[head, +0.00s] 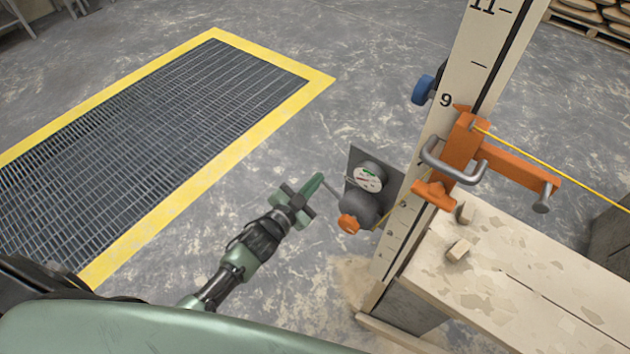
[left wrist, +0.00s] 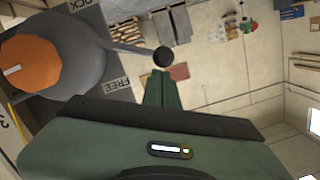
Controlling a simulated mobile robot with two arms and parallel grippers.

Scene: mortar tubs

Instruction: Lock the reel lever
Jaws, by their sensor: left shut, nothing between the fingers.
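The reel (head: 357,208) is a grey drum with an orange cap (head: 348,224), mounted on a dark plate beside the upright staff. In the left wrist view the reel (left wrist: 75,60) fills the upper left. Its thin grey lever (head: 334,190) sticks out toward my left gripper. In the left wrist view the lever (left wrist: 130,48) ends in a black ball (left wrist: 163,57) and points between the LOCK label (left wrist: 84,4) and the FREE label (left wrist: 117,84). My left gripper (head: 316,184) is shut and empty, its tips close to the ball; contact cannot be told. My right gripper is out of view.
A white dial (head: 368,178) sits above the reel. The numbered staff (head: 455,110) carries an orange clamp (head: 463,150) with a yellow line. A pale bench (head: 530,275) stands at the right. A yellow-edged floor grate (head: 150,130) lies left; open floor surrounds the reel's left side.

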